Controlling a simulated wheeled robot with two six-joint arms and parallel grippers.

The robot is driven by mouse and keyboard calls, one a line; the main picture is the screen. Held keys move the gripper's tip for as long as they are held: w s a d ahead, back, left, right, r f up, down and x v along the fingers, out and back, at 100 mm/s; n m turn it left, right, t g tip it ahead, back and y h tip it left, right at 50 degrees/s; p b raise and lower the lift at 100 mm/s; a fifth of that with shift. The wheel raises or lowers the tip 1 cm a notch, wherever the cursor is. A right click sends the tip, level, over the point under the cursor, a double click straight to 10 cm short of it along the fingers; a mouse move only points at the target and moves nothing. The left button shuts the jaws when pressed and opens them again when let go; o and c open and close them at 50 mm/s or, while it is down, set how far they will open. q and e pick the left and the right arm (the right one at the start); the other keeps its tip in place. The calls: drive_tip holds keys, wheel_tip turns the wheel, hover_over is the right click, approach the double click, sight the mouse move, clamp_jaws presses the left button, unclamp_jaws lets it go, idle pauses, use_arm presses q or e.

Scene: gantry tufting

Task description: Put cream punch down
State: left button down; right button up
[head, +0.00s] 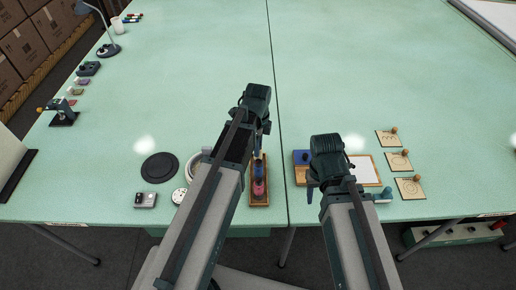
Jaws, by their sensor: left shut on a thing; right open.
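My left gripper (263,128) is shut over the table, just beyond a narrow wooden rack (259,202). The thing in its jaws is mostly hidden by the gripper and arm; I take it to be the cream punch, but its colour does not show. The rack holds a blue punch (258,170) and a pinkish-red punch (259,187).
Left of the rack lie a black disc (160,167), a white dial (179,195) and a grey box (145,200). On the right are a white sheet (366,172) and several wooden stamp plates (398,161). The table's far middle is clear.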

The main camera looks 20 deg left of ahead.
use_arm(q)
drive_tip(key=shift+f, duration=0.1)
drive_tip(key=c, duration=0.5)
unclamp_jaws()
wheel_tip(320, 180, up, 12)
drive_tip(key=p, duration=1.2)
drive_tip(key=s+d+n, duration=0.3)
drive_tip(key=s+n, duration=0.1)
drive_tip(key=s+d+n, duration=0.4)
drive_tip(key=s+n, duration=0.1)
drive_tip(key=s+d+n+y, duration=0.1)
drive_tip(key=s+d+n, duration=0.2)
drive_tip(key=s+n, duration=0.1)
drive_tip(key=shift+s+d+r+n, duration=0.1)
drive_tip(key=shift+s+d+n, duration=0.1)
drive_tip(key=shift+s, duration=0.15)
drive_tip(key=shift+s+d+r+n, duration=0.1)
drive_tip(key=shift+s+n, duration=0.1)
drive_tip(key=shift+s, duration=0.1)
drive_tip(key=shift+f, duration=0.1)
wheel_tip(320, 180, down, 2)
drive_tip(key=shift+f+b, duration=0.1)
drive_tip(key=shift+b, duration=1.1)
